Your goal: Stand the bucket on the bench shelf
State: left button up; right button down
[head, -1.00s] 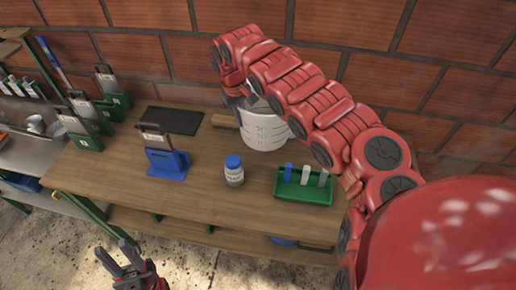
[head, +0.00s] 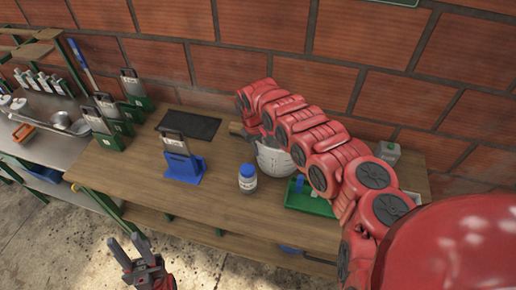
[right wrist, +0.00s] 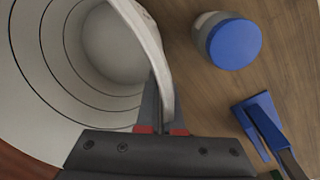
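The white bucket (head: 275,160), with graduation marks, is over the wooden bench top (head: 225,208), behind the green rack. My right arm covers its upper part in the head view. In the right wrist view I look into the bucket (right wrist: 105,45), and its rim runs between the fingers of my right gripper (right wrist: 162,115), which is shut on it. I cannot tell whether the bucket's base touches the bench. The bench shelf (head: 225,237) shows below the bench top. My left gripper (head: 128,242) is open and empty, in front of the bench.
A blue-capped bottle (head: 247,180) stands left of the bucket; it also shows in the right wrist view (right wrist: 230,42). A green rack (head: 305,200) is in front. A blue stand (head: 183,165) and dark mat (head: 190,126) are further left. A brick wall (head: 190,70) closes the back.

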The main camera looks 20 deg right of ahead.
jog(key=shift+f, duration=0.15)
jog(key=c, duration=1.1)
grip_release()
